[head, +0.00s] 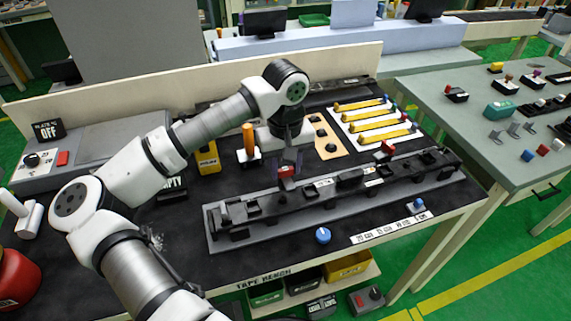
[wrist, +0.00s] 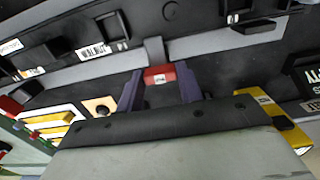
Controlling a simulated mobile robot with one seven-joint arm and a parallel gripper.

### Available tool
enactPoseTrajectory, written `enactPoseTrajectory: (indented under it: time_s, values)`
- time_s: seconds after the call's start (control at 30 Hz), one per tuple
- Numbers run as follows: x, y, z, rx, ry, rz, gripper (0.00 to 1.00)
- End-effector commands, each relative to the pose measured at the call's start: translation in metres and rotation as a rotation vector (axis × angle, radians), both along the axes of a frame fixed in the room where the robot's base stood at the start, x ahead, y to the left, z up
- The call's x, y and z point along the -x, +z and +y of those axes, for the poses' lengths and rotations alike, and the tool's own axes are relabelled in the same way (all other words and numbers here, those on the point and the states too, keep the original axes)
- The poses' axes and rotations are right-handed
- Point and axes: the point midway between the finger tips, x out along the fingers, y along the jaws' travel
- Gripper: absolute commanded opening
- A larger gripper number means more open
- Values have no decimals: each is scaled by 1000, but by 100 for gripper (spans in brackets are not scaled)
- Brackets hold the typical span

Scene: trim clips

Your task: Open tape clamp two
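A long black trim strip lies in a grey fixture (head: 215,244) across the front of the bench. A red clamp piece (head: 287,171) stands at the strip's back edge, left of its middle, and a second red clamp piece (head: 388,147) stands further right. My gripper (head: 289,160) points down over the left red piece. In the wrist view my gripper (wrist: 161,78) has its two purple fingers on either side of that red piece (wrist: 159,75), which bears a small unreadable label. The piece fills nearly the whole gap; whether the fingers press on it I cannot tell.
An orange-handled tool (head: 249,140) and a yellow box (head: 208,159) stand left of my gripper. A white board with yellow strips (head: 375,120) lies behind the fixture. A blue knob (head: 323,235) sits at the front edge. A second table (head: 450,125) stands right.

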Motion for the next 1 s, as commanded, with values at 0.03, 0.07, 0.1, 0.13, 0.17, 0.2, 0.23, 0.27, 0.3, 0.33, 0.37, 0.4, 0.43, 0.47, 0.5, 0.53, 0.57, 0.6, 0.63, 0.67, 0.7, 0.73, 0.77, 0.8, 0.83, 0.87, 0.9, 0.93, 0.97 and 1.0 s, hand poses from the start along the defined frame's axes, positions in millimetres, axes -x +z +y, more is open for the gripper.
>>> enactPoseTrajectory:
  time_s: [0.03, 0.07, 0.1, 0.13, 0.17, 0.2, 0.23, 0.27, 0.3, 0.33, 0.37, 0.4, 0.43, 0.47, 0.5, 0.53, 0.57, 0.6, 0.63, 0.67, 0.7, 0.73, 0.77, 0.8, 0.83, 0.87, 0.9, 0.93, 0.97, 1.0]
  values:
    - [0, 0, 0, 0, 0, 0, 18]
    - [0, 0, 0, 0, 0, 0, 14]
    - [0, 0, 0, 0, 0, 0, 14]
    - [0, 0, 0, 0, 1, 0, 14]
    - [0, 0, 0, 0, 2, 0, 14]
    - [0, 0, 0, -1, 4, 0, 14]
    - [0, 0, 0, -1, 7, -1, 14]
    - [0, -1, 0, -1, 11, -1, 14]
    - [0, -1, 0, -1, 20, -1, 14]
    - [0, -2, 0, -1, 27, -1, 14]
    - [0, -2, 0, -2, 36, -2, 14]
    - [0, -2, 0, 0, 50, -1, 14]
    - [0, -3, 0, -2, 64, -2, 14]
    - [0, -3, 0, -2, 77, -3, 14]
    - [0, -4, 0, -2, 100, -3, 14]
    - [0, -4, 0, -2, 119, -3, 14]
    - [0, -4, 0, -2, 139, -2, 14]
    - [-1, -5, 0, -3, 169, -4, 14]
    - [-1, -5, 0, -2, 193, -3, 14]
    - [-1, -6, 0, -2, 218, -3, 14]
    - [-1, -6, 0, -3, 254, -4, 14]
    - [-1, -6, 0, -2, 281, -5, 14]
    - [-1, -6, 0, -2, 308, -5, 14]
    - [-1, -5, 0, -2, 346, -6, 14]
    - [-1, -5, 0, -2, 375, -5, 14]
    - [-1, -5, 0, -2, 403, -5, 14]
    - [-1, -5, 0, -2, 442, -6, 14]
    - [-1, -5, 0, -1, 471, -5, 14]
    - [-1, -5, 0, -1, 500, -4, 14]
    - [-1, -4, 0, -1, 538, -5, 14]
